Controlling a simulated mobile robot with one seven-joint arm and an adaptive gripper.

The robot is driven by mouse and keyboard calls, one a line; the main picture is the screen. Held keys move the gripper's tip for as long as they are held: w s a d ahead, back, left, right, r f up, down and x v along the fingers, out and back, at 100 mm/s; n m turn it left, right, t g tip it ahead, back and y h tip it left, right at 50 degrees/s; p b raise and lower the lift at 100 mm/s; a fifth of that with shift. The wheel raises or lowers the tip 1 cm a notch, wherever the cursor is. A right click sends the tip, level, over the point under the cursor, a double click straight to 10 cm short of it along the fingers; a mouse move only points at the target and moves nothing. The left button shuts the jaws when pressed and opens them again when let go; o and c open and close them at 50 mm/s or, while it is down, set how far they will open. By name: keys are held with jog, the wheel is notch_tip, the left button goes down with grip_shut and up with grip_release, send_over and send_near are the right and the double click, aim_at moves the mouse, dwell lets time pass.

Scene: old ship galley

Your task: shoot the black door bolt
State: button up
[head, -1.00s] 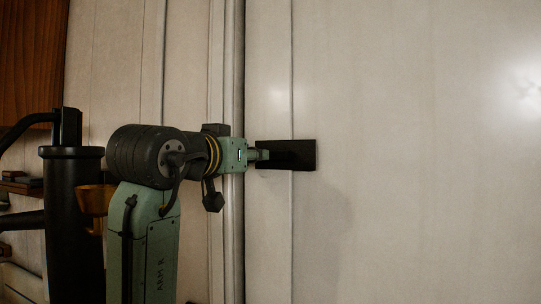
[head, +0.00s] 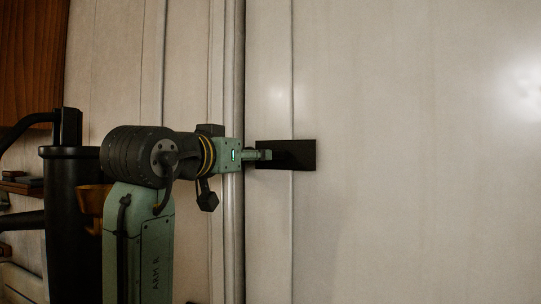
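The pale door panel (head: 420,180) is bare and flat to the right of the bolt. A vertical frame moulding (head: 238,60) runs behind my gripper. Brown wood panelling (head: 33,55) is at the upper left. Small items on a shelf (head: 20,188) show at the left edge.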

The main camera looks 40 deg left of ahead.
jog(key=b+v, duration=0.1)
jog(key=v, duration=1)
jog(key=shift+b, duration=0.3)
jog(key=shift+a+f, duration=0.1)
dwell(0.3)
